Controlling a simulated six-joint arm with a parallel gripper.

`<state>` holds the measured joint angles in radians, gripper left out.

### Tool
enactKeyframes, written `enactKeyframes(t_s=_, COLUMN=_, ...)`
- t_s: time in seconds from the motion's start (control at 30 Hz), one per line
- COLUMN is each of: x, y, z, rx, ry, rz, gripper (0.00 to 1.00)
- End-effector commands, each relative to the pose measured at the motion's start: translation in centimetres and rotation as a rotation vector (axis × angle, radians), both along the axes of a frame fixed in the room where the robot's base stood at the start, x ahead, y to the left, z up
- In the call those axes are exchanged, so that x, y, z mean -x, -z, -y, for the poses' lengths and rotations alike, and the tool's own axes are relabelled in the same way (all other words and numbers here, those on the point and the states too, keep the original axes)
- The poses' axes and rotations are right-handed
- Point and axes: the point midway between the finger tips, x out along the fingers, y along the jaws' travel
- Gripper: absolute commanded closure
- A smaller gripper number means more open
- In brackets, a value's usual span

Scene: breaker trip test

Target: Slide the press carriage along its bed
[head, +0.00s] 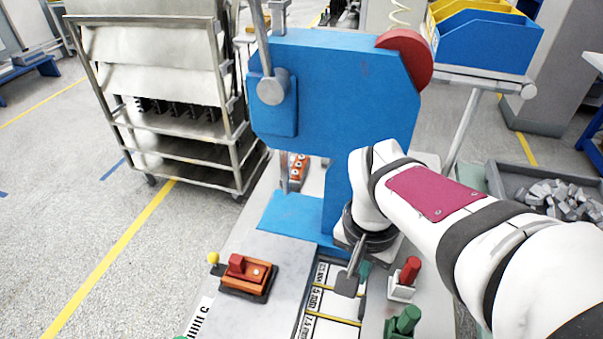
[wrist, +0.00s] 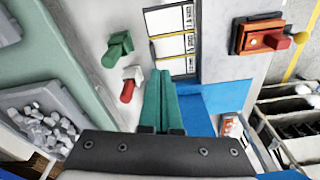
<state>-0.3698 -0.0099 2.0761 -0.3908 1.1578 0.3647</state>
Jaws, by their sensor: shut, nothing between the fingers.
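The blue press (head: 335,85) stands upright on the bed, with a grey lever at its left and a red disc at its top right. I cannot tell which part is the carriage. Its blue base also shows in the wrist view (wrist: 226,98). The bed's scale strip (head: 331,302) has yellow lines and millimetre marks; it also shows in the wrist view (wrist: 172,40). My gripper (head: 364,268) points down over the strip, just in front of the press. In the wrist view its teal fingers (wrist: 165,78) are together and empty. Contact with the press cannot be told.
An orange switch box (head: 249,277) sits left of the strip. A red-topped block (head: 405,278) and a green piece (head: 404,321) stand to its right. A grey bin of metal pieces (head: 502,177) lies further right. A metal trolley (head: 185,160) stands behind left.

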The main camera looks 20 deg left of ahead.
Motion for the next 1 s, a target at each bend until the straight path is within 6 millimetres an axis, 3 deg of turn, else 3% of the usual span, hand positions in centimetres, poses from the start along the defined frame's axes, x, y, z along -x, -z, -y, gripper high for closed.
enactKeyframes(t_s=0.03, x=-3.3, y=1.2, z=-4.1, rx=0.028, ry=-0.070, rz=0.036, gripper=1.00)
enactKeyframes(t_s=0.1, x=-6.8, y=3.1, z=-9.9, rx=0.046, ry=-0.146, rz=0.105, gripper=1.00)
enactKeyframes(t_s=0.2, x=-9.1, y=5.6, z=-16.9, rx=0.045, ry=-0.227, rz=0.181, gripper=1.00)
enactKeyframes(t_s=0.3, x=-9.7, y=7.1, z=-20.6, rx=0.037, ry=-0.266, rz=0.219, gripper=1.00)
enactKeyframes(t_s=0.47, x=-10.3, y=8.8, z=-21.4, rx=0.035, ry=-0.272, rz=0.227, gripper=1.00)
enactKeyframes(t_s=0.87, x=-13.0, y=16.9, z=-21.2, rx=0.036, ry=-0.272, rz=0.224, gripper=1.00)
enactKeyframes(t_s=1.0, x=-10.8, y=16.8, z=-21.3, rx=0.035, ry=-0.274, rz=0.226, gripper=1.00)
